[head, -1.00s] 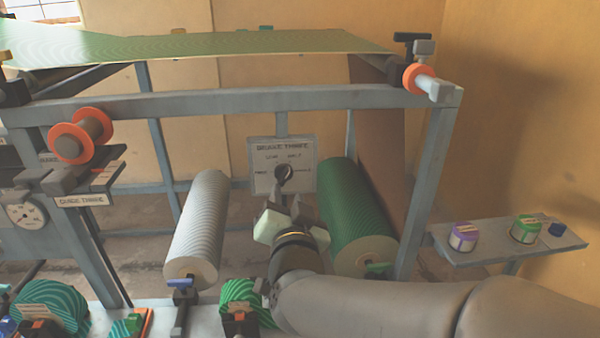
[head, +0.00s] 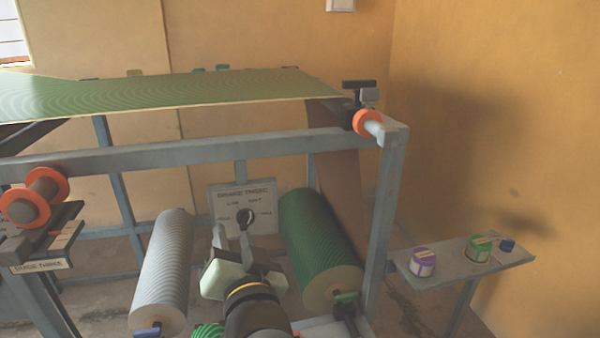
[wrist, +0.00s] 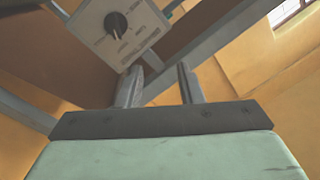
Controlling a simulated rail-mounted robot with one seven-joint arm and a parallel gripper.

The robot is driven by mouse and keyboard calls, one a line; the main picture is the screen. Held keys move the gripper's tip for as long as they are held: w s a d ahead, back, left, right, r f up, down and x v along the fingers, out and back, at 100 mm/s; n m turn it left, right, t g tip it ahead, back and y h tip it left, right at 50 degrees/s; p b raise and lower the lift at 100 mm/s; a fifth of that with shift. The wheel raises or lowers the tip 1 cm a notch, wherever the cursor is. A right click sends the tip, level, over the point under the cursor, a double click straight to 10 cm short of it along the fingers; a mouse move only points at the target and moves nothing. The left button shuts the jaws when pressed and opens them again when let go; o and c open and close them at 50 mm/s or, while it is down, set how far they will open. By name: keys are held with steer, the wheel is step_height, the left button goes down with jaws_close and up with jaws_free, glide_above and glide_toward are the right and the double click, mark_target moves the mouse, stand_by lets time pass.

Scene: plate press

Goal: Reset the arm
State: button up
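My gripper (head: 232,238) is at the lower middle of the head view, in front of and just below the grey brake panel (head: 222,210) with its dark knob (head: 243,217). In the wrist view, the two fingers of my gripper (wrist: 159,75) stand apart with nothing between them, so it is open and empty. The panel (wrist: 140,28) and its knob (wrist: 115,25) show past the fingertips, upper left. The fingers look clear of the knob, though the exact gap is hard to tell.
A white roller (head: 165,265) lies left of my gripper and a green roller (head: 318,245) right of it. A grey frame beam (head: 200,151) runs above. A side shelf (head: 455,262) holds a purple tin (head: 422,263) and a green tin (head: 478,249).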

steer(key=w+a+r+n+g+y+p, duration=0.1)
steer(key=a+r+n+g+y+p, duration=0.15)
steer(key=r+p, duration=0.85)
steer(key=w+d+g+h+p, duration=0.2)
steer(key=d+g+h+p, duration=0.5)
steer(key=d, duration=0.7)
steer(key=s+d+g+h+p, duration=0.3)
steer(key=s+d+g+p, duration=0.3)
steer(key=s+d+p, duration=0.5)
steer(key=s+d, duration=0.3)
steer(key=d, duration=0.2)
steer(key=shift+s+d+f+g, duration=0.15)
steer(key=shift+s+f+g, duration=0.05)
steer(key=shift+s+g, duration=0.15)
